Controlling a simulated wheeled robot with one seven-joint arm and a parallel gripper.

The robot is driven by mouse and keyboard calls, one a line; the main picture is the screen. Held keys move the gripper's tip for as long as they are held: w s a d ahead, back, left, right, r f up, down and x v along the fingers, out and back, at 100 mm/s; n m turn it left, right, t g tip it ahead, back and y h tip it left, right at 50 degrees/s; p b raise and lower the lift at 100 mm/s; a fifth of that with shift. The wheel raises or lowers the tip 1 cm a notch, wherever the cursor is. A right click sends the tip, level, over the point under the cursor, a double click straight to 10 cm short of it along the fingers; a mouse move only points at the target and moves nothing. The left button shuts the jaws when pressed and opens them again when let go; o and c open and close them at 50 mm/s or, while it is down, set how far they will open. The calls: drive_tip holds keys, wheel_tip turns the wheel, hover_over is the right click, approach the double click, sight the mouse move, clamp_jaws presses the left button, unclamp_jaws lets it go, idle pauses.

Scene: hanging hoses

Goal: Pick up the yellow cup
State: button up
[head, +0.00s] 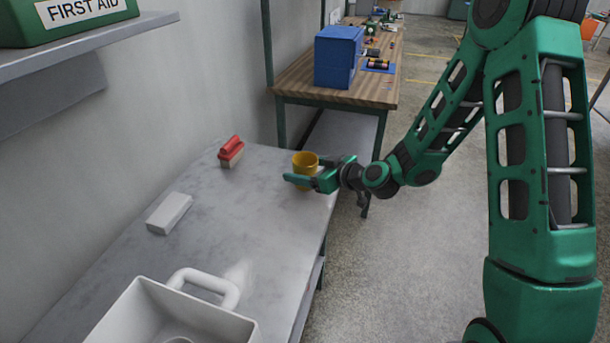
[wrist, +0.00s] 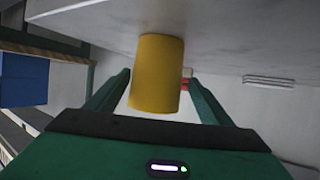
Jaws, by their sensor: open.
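The yellow cup (head: 305,160) stands upright near the right edge of the grey table (head: 205,235) in the head view. My gripper (head: 300,181) is at the cup, its green fingers hiding part of the cup's lower side. In the wrist view the cup (wrist: 157,73) lies ahead between the two green fingers of my gripper (wrist: 158,88). The fingers are spread with a gap on each side of the cup. I cannot tell how far the cup reaches in between the fingertips.
A red-topped brush (head: 231,151) and a pale block (head: 169,213) lie on the table, left of the cup. A white sink-like basin (head: 165,315) is at the front. A wooden bench (head: 300,82) with a blue box (head: 338,57) stands behind. A shelf (head: 90,45) holds a green first aid box (head: 65,20).

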drive_tip(key=shift+d+f+x, duration=0.1)
drive_tip(key=shift+d+x, duration=0.05)
drive_tip(key=shift+x, duration=1.05)
drive_tip(key=shift+d+f+x, duration=0.15)
drive_tip(key=shift+d+x, duration=0.05)
drive_tip(key=shift+x, duration=0.95)
drive_tip(key=shift+w, duration=0.15)
drive_tip(key=shift+c, duration=0.6)
drive_tip(key=c, duration=1.1)
drive_tip(key=shift+r, duration=0.1)
